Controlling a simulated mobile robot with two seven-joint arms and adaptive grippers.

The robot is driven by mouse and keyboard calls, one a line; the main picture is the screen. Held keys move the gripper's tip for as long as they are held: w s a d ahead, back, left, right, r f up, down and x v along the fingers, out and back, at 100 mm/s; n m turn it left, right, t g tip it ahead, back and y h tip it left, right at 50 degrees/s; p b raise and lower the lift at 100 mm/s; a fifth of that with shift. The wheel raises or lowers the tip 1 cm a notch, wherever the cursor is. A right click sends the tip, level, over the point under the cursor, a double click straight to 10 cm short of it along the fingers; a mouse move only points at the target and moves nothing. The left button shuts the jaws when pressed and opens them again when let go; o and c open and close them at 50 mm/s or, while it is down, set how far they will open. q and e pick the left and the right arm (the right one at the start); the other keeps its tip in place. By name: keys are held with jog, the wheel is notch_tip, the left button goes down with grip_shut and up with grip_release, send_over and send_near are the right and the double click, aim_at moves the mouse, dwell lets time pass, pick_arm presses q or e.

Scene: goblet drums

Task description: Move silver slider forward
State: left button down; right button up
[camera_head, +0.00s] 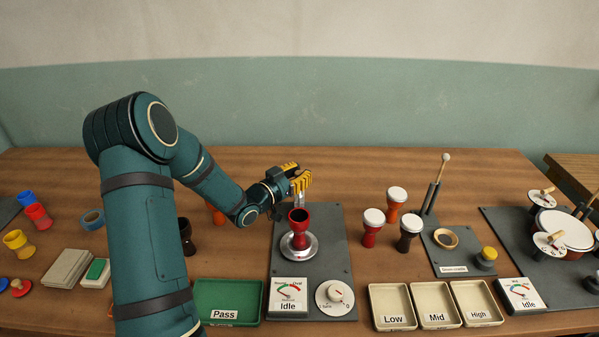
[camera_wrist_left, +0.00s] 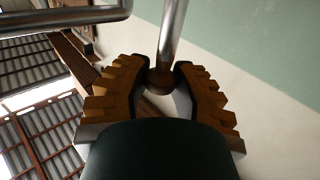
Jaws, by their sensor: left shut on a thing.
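My left gripper (camera_head: 300,181), with yellow-padded fingers, is at the far part of a dark grey plate (camera_head: 333,255), just behind and above a red goblet drum (camera_head: 299,232). It is shut on the silver slider, whose metal post shows just below the fingers (camera_head: 298,199). In the left wrist view the silver slider (camera_wrist_left: 172,35) is a shiny rod between the two yellow fingers (camera_wrist_left: 160,92). The red drum stands upright on a round silver base (camera_head: 311,250). The fingers hide part of the slider. My right gripper is not in view.
In front on the plate are an Idle gauge (camera_head: 288,296) and a white knob (camera_head: 335,295). A green Pass tray (camera_head: 228,315) lies to the left. Low, Mid and High trays (camera_head: 436,321) lie to the right. Several small drums (camera_head: 372,230) stand right of the plate.

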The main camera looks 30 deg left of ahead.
pick_arm(q)
jog(key=shift+s+d, duration=0.35)
jog(key=shift+s, duration=0.2)
jog(key=c, duration=1.1)
grip_release()
jog(key=shift+c, duration=0.2)
jog(key=o, duration=0.4)
jog(key=shift+s+d+r, duration=0.1)
